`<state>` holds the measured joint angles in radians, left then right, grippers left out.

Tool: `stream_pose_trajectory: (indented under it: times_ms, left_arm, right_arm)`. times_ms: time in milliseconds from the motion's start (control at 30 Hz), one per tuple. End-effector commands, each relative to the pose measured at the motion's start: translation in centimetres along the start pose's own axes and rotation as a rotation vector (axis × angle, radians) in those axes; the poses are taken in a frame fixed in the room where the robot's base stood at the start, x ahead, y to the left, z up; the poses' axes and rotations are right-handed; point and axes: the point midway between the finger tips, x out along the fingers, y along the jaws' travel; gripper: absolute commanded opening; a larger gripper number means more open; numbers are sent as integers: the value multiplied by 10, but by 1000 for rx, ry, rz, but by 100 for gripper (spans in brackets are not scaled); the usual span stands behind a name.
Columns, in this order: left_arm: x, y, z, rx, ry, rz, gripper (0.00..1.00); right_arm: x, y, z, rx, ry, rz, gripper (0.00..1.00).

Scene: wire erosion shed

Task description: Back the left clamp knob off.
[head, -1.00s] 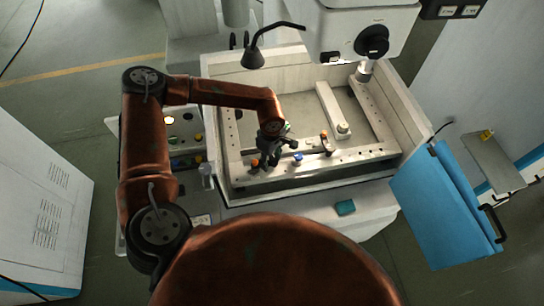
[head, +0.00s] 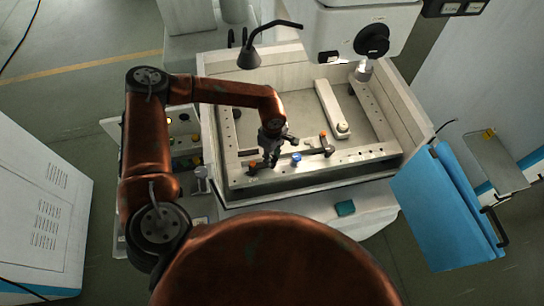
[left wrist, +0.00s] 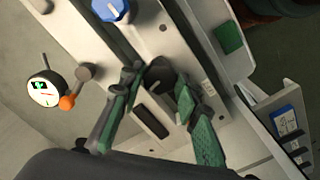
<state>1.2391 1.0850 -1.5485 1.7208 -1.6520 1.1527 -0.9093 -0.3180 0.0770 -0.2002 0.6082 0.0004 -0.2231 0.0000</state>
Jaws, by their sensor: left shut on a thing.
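My left gripper (head: 270,157) is over the front rail of the work tank in the head view. In the left wrist view, its two green-padded fingers (left wrist: 160,96) stand on either side of a dark round knob (left wrist: 160,74), which I take for the left clamp knob. The gripper is shut on it. A pale block with a dark slot (left wrist: 154,121) lies just below the knob in that view. In the head view, the fingers largely hide the knob. My right gripper is not in view.
A blue knob (head: 296,158) stands on the rail to the right of the gripper, and an orange-topped part (head: 252,166) to its left. A dial gauge (left wrist: 43,88) with an orange knob is nearby. A lamp (head: 249,57) hangs over the tank's back left.

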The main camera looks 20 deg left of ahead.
Motion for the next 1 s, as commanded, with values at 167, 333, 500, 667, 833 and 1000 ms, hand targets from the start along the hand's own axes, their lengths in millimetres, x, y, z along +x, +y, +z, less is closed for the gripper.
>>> stream_pose_trajectory:
  times_ms: [167,333,500,667,833,1000]
  left_arm:
    - [2,-2,0,-28,1,-5,6]
    - [3,-2,-1,-106,2,-4,6]
    - [4,-2,-1,-234,2,-4,6]
    - [5,-2,-2,-384,3,-4,6]
    - [5,-2,-2,-546,4,-3,6]
    - [5,-2,-2,-708,5,-4,6]
  right_arm:
    - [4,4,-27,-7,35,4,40]
    - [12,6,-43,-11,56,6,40]
    - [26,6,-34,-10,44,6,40]
    - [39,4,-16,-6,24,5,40]
    - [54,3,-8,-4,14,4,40]
    - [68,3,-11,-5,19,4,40]
